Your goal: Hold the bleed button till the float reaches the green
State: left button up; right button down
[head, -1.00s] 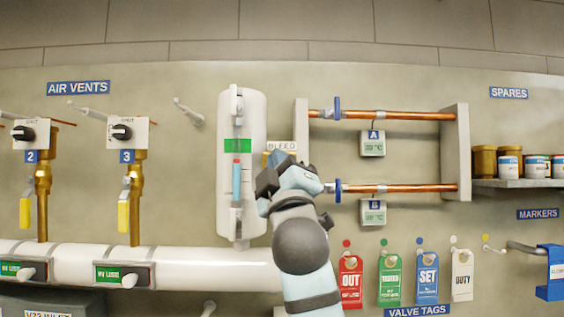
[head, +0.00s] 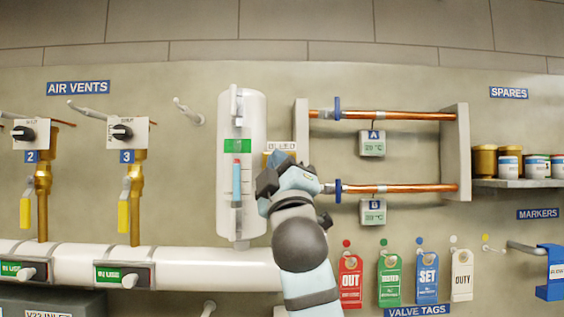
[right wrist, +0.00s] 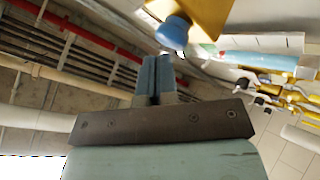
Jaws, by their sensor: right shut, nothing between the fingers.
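The sight gauge (head: 228,215) is a white upright cylinder on the wall. Its tube shows a blue column (head: 237,183) with a small red float (head: 237,161) on top, just below the green band (head: 237,146). The yellow bleed valve (head: 267,159) under the BLEED label (head: 282,146) is mostly hidden by my right gripper (head: 268,180). In the right wrist view, the blue bleed button (right wrist: 173,34) sticks out of the yellow body (right wrist: 205,14). My shut, empty right fingers (right wrist: 156,72) point at it, very close; I cannot tell whether they touch. My left gripper is out of view.
Copper pipes (head: 410,115) with blue-handled valves run right of my right arm. Several valve tags (head: 390,278) hang below them. Air vents with yellow levers (head: 123,217) stand at the left, and a white pipe (head: 200,268) runs below the gauge.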

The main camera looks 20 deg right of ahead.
jog(key=shift+w+d, duration=0.15)
jog(key=shift+w, duration=0.3)
dwell(0.6)
jog(key=shift+s, duration=0.15)
dwell(2.8)
jog(key=shift+s+a, duration=0.25)
jog(key=shift+s, duration=0.45)
jog(key=s, duration=0.2)
jog(key=s+a, duration=0.1)
jog(key=s, duration=0.1)
jog(key=shift+s+a+p, duration=0.2)
jog(key=shift+s+p, duration=0.2)
dwell(1.2)
